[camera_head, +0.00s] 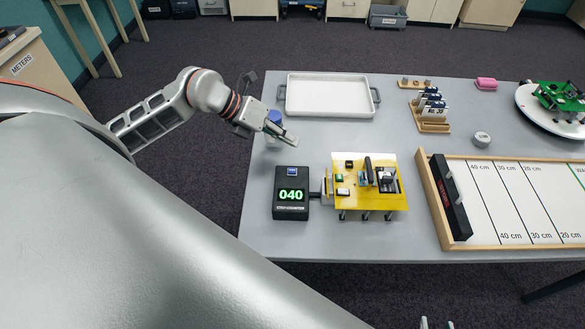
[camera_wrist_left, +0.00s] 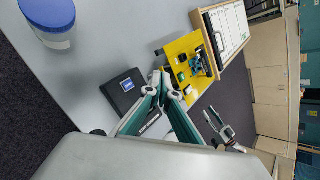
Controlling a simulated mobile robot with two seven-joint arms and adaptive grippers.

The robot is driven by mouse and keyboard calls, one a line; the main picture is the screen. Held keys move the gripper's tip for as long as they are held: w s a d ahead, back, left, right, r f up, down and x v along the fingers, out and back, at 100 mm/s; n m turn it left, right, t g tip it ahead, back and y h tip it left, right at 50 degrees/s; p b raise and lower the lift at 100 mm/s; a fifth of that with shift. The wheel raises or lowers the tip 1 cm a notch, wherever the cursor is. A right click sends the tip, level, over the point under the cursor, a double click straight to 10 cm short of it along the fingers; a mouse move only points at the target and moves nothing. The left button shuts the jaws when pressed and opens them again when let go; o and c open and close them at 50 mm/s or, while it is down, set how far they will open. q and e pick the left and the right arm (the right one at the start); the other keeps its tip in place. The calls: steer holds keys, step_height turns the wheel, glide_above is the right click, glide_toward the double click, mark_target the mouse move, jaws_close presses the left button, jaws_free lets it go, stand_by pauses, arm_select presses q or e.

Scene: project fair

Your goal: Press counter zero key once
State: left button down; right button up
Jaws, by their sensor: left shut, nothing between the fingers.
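The black step counter (camera_head: 291,208) sits near the table's front left edge, its green display reading 040. Its blue key (camera_head: 292,171) is on the top face, at the far end. In the left wrist view, the counter (camera_wrist_left: 116,98) and its blue key (camera_wrist_left: 128,84) show beyond my fingers. My left gripper (camera_head: 293,139) is shut and empty, above the table and farther back than the counter, apart from the key. The left fingertips (camera_wrist_left: 178,96) meet in the left wrist view. My right gripper (camera_head: 437,324) shows two separated fingertips at the bottom edge.
A yellow board (camera_head: 362,203) on legs stands just right of the counter. A blue-lidded jar (camera_head: 275,117) is close behind my left gripper. A white tray (camera_head: 330,95) lies farther back, and a marked lane board (camera_head: 510,190) lies at right.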

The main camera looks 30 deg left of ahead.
arm_select(q)
steer(key=shift+f, duration=0.1)
steer(key=b, duration=0.5)
glide_above(290, 170)
step_height(290, 170, down, 7)
steer(key=shift+s+f, duration=0.1)
steer(key=shift+f, duration=0.1)
steer(key=shift+f+b, duration=0.5)
steer(key=shift+f, duration=0.15)
stand_by(0.4)
steer(key=shift+f, duration=0.4)
stand_by(0.4)
